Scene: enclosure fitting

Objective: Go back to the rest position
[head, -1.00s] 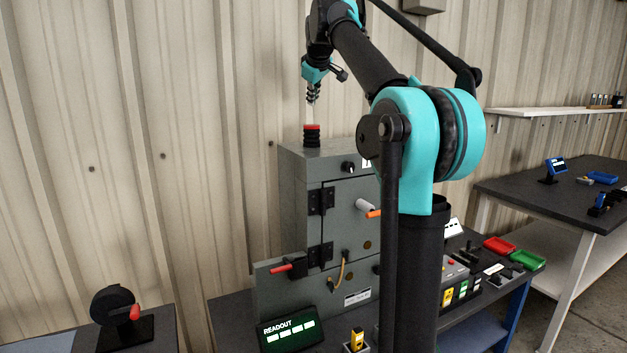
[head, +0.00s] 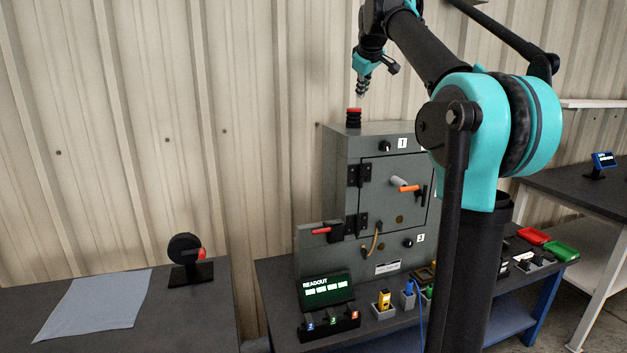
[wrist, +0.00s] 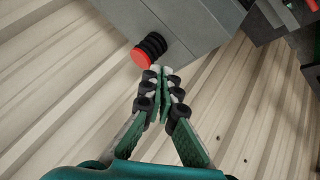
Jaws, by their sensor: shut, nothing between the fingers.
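My gripper (wrist: 161,74) is shut and empty in the wrist view, its fingertips together. In the head view my gripper (head: 360,98) hangs above the grey enclosure, close to the red-topped black stack (head: 353,118) on its top. The same red and black piece (wrist: 144,53) shows in the wrist view just beyond the fingertips. I cannot tell for sure whether they touch. The grey enclosure (head: 340,165) has a closed door with an orange-tipped handle (head: 408,187).
A readout display (head: 326,290) and a yellow device (head: 384,299) stand before the enclosure. On the left table are a black wheel with a red knob (head: 186,250) and a grey cloth (head: 95,305). Red (head: 532,236) and green trays (head: 559,252) lie right. A corrugated wall is behind.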

